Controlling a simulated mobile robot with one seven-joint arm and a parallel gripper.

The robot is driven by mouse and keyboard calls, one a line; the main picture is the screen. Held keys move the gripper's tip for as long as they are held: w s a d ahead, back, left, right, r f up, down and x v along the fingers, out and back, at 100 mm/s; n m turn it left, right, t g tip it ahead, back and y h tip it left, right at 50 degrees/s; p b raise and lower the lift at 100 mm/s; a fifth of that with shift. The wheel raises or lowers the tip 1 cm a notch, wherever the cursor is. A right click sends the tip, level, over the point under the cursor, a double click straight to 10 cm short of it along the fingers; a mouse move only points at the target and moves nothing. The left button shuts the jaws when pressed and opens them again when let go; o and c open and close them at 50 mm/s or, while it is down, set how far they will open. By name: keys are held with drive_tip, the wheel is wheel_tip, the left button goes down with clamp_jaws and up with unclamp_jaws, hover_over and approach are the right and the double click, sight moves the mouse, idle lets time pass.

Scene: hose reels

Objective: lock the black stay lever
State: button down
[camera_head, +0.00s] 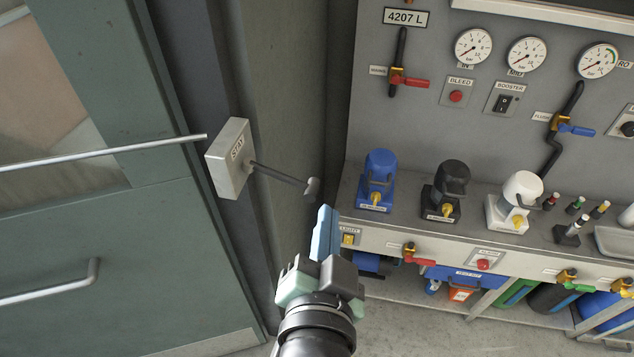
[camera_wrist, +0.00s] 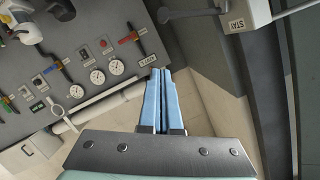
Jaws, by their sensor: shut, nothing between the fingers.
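The black stay lever (camera_head: 280,175) sticks out from a pale metal box labelled STAY (camera_head: 229,158) beside the green door. It slants slightly down to the right and ends in a rounded knob. My gripper (camera_head: 326,212) is shut and empty, with its blue fingers pointing up just below and right of the knob; a small gap seems to lie between them. In the wrist view the lever (camera_wrist: 190,14) runs left from the STAY box (camera_wrist: 243,13) along the top edge, apart from the closed fingertips (camera_wrist: 161,71).
A grey panel (camera_head: 432,110) with gauges, valves and switches stands to the right, above a shelf with blue, black and white devices. The green door (camera_head: 100,235) with a bar handle (camera_head: 50,284) is at left. Bare floor shows below.

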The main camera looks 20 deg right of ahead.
drive_tip(key=shift+w+f+b, duration=0.1)
drive_tip(key=shift+w+b, duration=0.05)
drive_tip(key=shift+b, duration=0.15)
drive_tip(key=b, duration=0.2)
hover_over(317, 192)
drive_tip(key=s+d, duration=0.1)
drive_tip(key=s, duration=0.2)
drive_tip(key=f, duration=0.2)
drive_tip(key=shift+w+a+f+p, duration=0.1)
drive_tip(key=shift+w+a+f, duration=0.15)
drive_tip(key=shift+f, duration=0.3)
drive_tip(key=shift+w+a+f+p, duration=0.1)
drive_tip(key=shift+w+a+f, duration=0.15)
drive_tip(key=shift+f, duration=0.3)
drive_tip(key=shift+w+a+f+p, duration=0.15)
drive_tip(key=shift+a+f, duration=0.15)
drive_tip(key=shift+f, duration=0.25)
drive_tip(key=shift+f+b, duration=0.15)
drive_tip(key=shift+b, duration=0.15)
